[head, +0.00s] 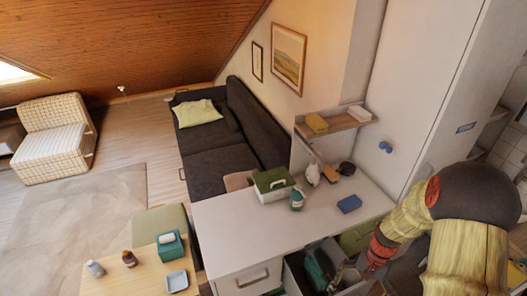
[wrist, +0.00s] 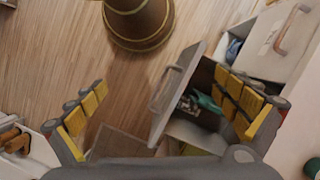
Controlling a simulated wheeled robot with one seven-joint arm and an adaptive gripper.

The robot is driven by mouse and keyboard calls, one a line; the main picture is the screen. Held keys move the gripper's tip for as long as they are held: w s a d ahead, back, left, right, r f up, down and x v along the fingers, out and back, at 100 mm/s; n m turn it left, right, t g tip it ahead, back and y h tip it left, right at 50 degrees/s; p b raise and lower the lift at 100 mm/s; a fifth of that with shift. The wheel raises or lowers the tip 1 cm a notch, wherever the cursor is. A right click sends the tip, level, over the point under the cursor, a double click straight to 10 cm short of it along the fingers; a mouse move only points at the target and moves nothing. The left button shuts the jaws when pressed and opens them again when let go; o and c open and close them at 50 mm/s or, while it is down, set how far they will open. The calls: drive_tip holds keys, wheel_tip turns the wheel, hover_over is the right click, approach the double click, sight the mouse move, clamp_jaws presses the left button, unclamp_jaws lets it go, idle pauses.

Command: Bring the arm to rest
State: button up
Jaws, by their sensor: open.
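My arm (head: 466,255) reaches in from the right edge of the head view, bent downward in front of the white desk (head: 225,222). My gripper (wrist: 162,83) is seen clearly in the wrist view. Its two fingers with yellow pads are spread wide apart with nothing between them touching the pads. Behind the fingers, an open drawer (wrist: 172,95) with a pale front and handle shows, with dark and green items inside. In the head view the gripper's end is hard to tell apart from the drawer's contents.
On the desk are a green-lidded box (head: 273,184), a bottle (head: 297,199) and a blue block (head: 349,204). An open drawer (head: 297,277) juts out below the desk. A wooden table (head: 145,282) stands at the lower left. Bare floor shows near the sofa (head: 215,150).

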drive_tip(key=s+a+r+n+t+h+b, duration=0.1)
drive_tip(key=s+a+r+n+t+b, duration=0.3)
drive_tip(key=a+r+b, duration=0.3)
drive_tip(key=s+a+r+n+t+h+b, duration=0.1)
drive_tip(key=s+a+r+n+t+b, duration=0.3)
drive_tip(key=a+r+b, duration=0.3)
drive_tip(key=b+v, duration=0.3)
drive_tip(key=b, duration=0.2)
drive_tip(key=shift+w+r, duration=0.2)
drive_tip(key=shift+r, duration=0.15)
drive_tip(key=shift+c, duration=0.4)
idle(0.5)
